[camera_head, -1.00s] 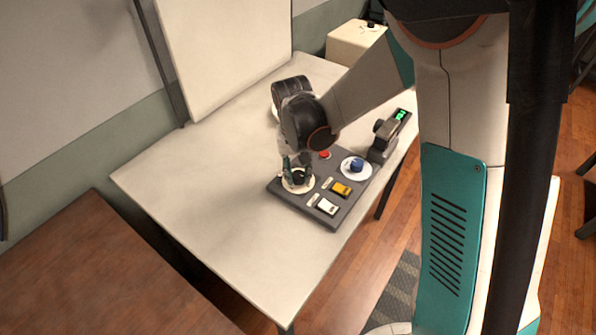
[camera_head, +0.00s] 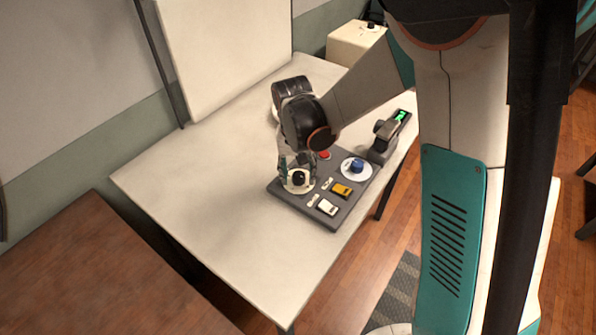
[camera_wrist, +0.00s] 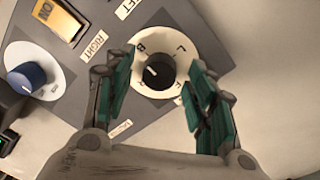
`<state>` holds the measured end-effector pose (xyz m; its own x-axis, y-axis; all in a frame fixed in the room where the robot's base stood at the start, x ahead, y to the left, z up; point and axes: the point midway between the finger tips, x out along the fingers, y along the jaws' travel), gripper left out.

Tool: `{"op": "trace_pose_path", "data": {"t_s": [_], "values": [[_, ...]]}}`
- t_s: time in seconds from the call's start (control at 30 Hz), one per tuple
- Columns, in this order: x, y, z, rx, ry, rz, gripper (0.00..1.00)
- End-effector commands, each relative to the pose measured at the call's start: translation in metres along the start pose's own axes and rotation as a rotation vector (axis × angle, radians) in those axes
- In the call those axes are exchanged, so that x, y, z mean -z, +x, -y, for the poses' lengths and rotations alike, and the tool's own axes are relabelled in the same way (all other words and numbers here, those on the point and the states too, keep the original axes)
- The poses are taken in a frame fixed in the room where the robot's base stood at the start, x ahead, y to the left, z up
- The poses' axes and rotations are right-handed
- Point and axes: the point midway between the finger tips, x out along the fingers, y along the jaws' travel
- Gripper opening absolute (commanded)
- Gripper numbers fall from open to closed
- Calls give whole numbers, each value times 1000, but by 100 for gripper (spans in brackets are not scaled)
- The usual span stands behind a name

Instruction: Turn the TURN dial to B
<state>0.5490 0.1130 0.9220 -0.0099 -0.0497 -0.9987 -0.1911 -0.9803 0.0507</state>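The dial (camera_wrist: 158,74) is a black round knob on a cream disc (camera_wrist: 190,50) with letters around it; B is at its upper left in the wrist view. A pale pointer mark on the knob faces left, a little below B. The dial also shows in the head view (camera_head: 298,178) at the panel's left corner. My gripper (camera_wrist: 164,62) is open, its teal fingers on either side of the dial, with visible gaps between them and the knob. Part of the lower lettering is hidden or hard to read.
The dark panel (camera_head: 288,201) also carries a blue knob (camera_head: 357,165), a yellow switch (camera_head: 342,190), a white switch (camera_head: 328,207) and a red button (camera_head: 324,155). A device with a green display (camera_head: 400,116) stands beyond. The table (camera_head: 215,190) is clear left of the panel.

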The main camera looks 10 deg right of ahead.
Motion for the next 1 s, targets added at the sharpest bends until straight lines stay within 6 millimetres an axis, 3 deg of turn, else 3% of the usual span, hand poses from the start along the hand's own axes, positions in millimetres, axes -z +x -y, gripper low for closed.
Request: {"op": "trace_pose_path", "data": {"t_s": [0.27, 0.7, 1.0], "values": [[0, -8, 0, 0, 0, 0, 50], [0, -89, 0, 0, 0, 0, 50], [0, -119, 0, 0, 0, 0, 50]]}}
